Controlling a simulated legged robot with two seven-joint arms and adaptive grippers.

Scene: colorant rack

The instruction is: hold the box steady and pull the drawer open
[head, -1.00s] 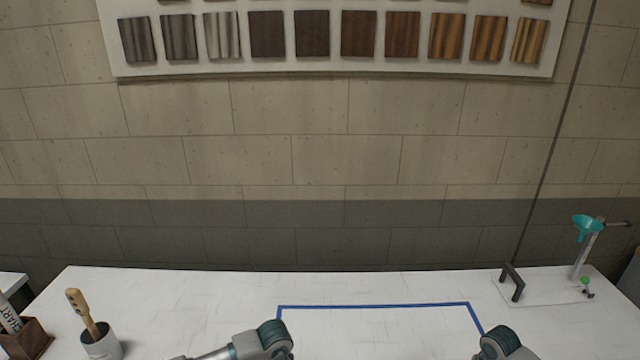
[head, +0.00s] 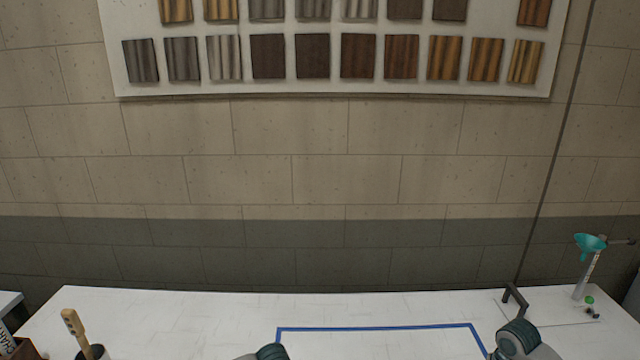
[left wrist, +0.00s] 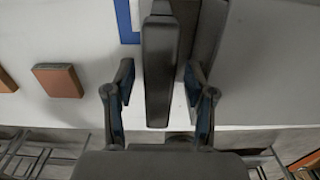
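In the left wrist view my left gripper (left wrist: 160,92) has its two fingers spread apart. A long dark grey block (left wrist: 160,75) reaches down from the top edge between the fingers, with gaps visible on both sides. A grey panel (left wrist: 208,35) lies just right of it. I cannot tell whether these are parts of the box or its drawer.
A blue tape outline (head: 375,327) marks the white table (head: 180,310). A brown tile (left wrist: 58,80) lies left of my gripper.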

